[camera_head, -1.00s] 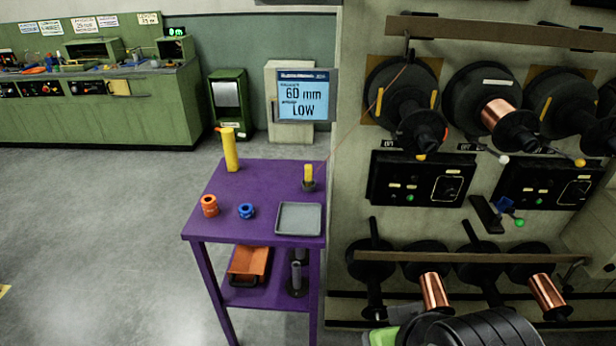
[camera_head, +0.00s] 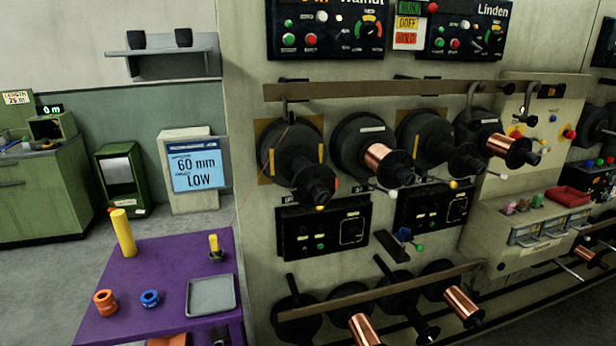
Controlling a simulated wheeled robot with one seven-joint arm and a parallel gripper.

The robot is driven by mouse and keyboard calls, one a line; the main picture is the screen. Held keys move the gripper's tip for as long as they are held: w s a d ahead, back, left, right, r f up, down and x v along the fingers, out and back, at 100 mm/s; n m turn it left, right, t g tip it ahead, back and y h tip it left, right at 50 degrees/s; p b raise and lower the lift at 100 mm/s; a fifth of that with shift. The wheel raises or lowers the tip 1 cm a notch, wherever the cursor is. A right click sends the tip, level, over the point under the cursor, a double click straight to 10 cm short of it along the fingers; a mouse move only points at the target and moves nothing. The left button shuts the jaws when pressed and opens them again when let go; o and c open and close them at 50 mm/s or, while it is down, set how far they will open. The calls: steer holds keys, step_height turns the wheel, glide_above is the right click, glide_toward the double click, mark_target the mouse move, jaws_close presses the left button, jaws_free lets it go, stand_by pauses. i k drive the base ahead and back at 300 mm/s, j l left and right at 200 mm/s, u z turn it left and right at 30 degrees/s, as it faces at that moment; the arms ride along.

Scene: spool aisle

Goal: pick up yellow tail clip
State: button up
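A small yellow upright piece (camera_head: 214,242) stands in a dark holder on the purple table (camera_head: 170,270), near its back right. A taller yellow cylinder (camera_head: 123,233) stands at the table's back left. Narrow yellow strips (camera_head: 271,161) show on the face of the leftmost black spool (camera_head: 292,150) on the wall rack. A thin reddish wire runs from this spool down toward the table. I cannot tell for sure which yellow piece is the tail clip. My gripper is not in view.
A grey tray (camera_head: 211,295), an orange ring piece (camera_head: 105,302) and a blue one (camera_head: 150,298) are on the table. More spools, some with copper, hang on upper and lower bars (camera_head: 400,90). Black control panels (camera_head: 325,228) sit between them. Grey floor shows at left.

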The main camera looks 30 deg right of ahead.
mark_target(214, 249)
steer(key=i+j+u, duration=0.2)
steer(key=i, duration=0.25)
steer(key=i+j+u, duration=0.15)
steer(key=i+j, duration=0.2)
steer(key=i+j+u, duration=0.2)
steer(key=i, duration=0.35)
